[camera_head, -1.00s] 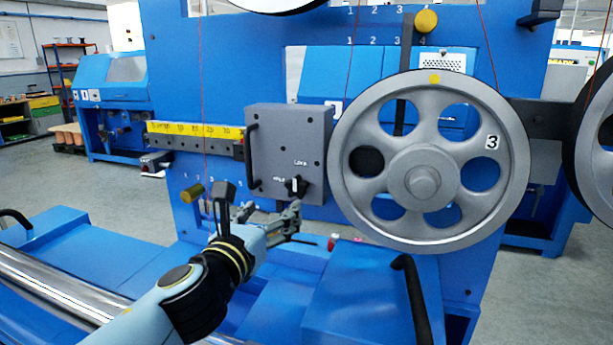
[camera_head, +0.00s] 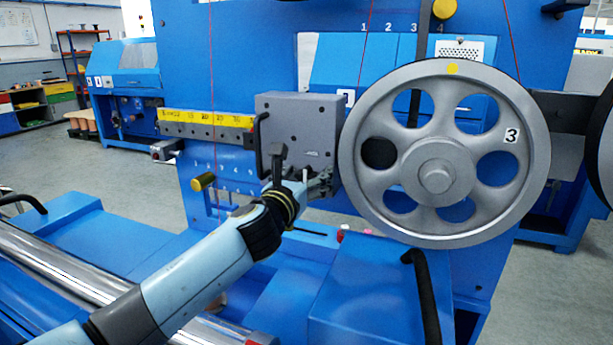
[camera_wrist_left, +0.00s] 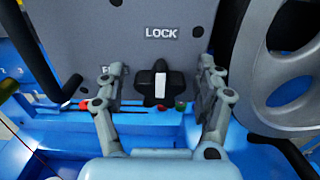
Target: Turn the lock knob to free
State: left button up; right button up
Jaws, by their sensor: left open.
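The lock knob (camera_wrist_left: 160,84) is black with an upright white bar, on the lower face of the grey box (camera_wrist_left: 85,45). In the left wrist view the bar lines up under the word LOCK; a second label to the left is partly hidden by a finger. My left gripper (camera_wrist_left: 161,76) is open, with one finger on each side of the knob and a visible gap to it on both sides. In the head view the gripper (camera_head: 318,182) is at the lower part of the grey box (camera_head: 305,120) and hides the knob. My right gripper is not in view.
A large grey spoked pulley wheel (camera_head: 440,85) stands close right of the box. A black handle (camera_head: 260,140) sits on the box's left side, and a yellow scale rail (camera_head: 205,118) runs left. Blue machine frame surrounds these.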

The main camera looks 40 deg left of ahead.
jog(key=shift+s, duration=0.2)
pick_arm(q)
jog(key=c, duration=1.2)
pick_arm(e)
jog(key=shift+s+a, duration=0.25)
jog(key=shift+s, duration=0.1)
